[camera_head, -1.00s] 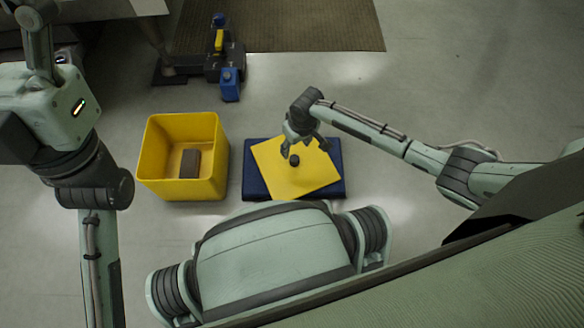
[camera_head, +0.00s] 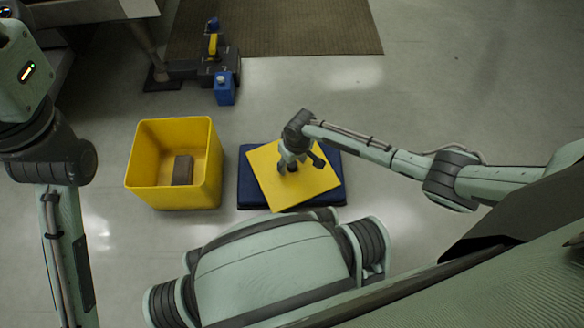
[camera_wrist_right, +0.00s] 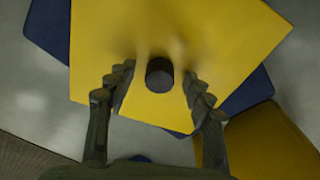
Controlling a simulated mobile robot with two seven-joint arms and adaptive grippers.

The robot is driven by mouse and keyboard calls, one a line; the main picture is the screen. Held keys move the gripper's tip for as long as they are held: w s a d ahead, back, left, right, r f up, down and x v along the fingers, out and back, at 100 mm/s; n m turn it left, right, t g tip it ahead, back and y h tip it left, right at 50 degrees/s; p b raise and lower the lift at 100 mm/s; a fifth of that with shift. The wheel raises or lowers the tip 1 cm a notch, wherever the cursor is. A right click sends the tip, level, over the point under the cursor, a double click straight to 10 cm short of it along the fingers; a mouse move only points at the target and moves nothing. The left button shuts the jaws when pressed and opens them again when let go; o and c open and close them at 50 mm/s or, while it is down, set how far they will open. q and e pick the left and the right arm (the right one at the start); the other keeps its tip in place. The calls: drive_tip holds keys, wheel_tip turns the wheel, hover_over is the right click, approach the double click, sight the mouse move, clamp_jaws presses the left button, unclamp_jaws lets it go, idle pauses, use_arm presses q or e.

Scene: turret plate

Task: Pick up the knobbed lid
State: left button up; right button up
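The knobbed lid (camera_head: 312,189) is a yellow square plate with a dark round knob. It lies turned at an angle on a dark blue base (camera_head: 247,190). My right gripper (camera_head: 290,168) is over the middle of the lid, pointing down at the knob. In the right wrist view the knob (camera_wrist_right: 159,74) stands between the two open fingers (camera_wrist_right: 160,84), with a gap on each side. The fingers partly hide the knob in the head view. My left arm is at the left edge of the head view; its gripper is out of the picture.
A yellow open bin (camera_head: 135,184) with a brown block (camera_head: 183,170) inside stands left of the lid. A dark device with a blue container (camera_head: 225,90) is behind, near a brown mat (camera_head: 280,28). The floor to the right is clear.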

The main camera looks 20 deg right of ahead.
clamp_jaws()
